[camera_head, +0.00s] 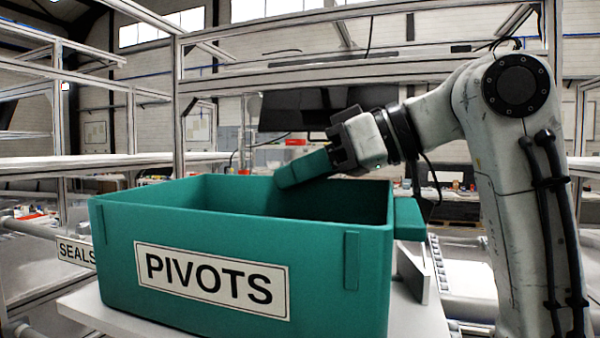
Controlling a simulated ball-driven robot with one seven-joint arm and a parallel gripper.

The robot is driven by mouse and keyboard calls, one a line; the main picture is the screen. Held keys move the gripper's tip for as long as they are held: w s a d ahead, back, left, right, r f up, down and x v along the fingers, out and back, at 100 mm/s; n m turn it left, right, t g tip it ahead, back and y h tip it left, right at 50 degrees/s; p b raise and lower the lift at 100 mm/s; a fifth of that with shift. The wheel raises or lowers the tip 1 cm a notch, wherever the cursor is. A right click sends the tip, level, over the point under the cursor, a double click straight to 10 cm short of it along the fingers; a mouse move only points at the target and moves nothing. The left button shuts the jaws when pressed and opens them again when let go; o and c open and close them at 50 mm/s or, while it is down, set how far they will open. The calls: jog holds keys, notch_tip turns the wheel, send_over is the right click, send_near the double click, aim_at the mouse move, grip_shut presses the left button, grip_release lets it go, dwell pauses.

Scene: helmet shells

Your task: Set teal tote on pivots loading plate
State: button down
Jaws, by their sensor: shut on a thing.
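A large open teal tote (215,235) fills the lower middle, its front face bearing a white "PIVOTS" label (211,279). It looks upright and its visible interior is empty. A teal block (408,218) juts from its right side. My gripper (305,168) reaches in from the right to the tote's far rim and is shut. A tilted teal piece shows at its jaws, overlapping the far wall; where it joins the tote is unclear. A white surface (75,302) shows below the tote; whether they touch is hidden. I cannot tell whether this is the loading plate.
A "SEALS" label (76,252) shows at the left, partly behind the tote. Metal frame racks (178,110) stand behind and to the left. A dark monitor (320,108) is behind my gripper. A pale upright panel (414,268) stands close to the tote's right side.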

jog(key=c, duration=1.1)
grip_release()
jog(key=shift+c, duration=0.2)
jog(key=shift+f, duration=0.1)
jog(key=b+v, duration=0.1)
jog(key=v, duration=0.9)
jog(key=shift+d, duration=0.25)
jog(key=shift+s+d, duration=0.1)
jog(key=shift+s, duration=0.1)
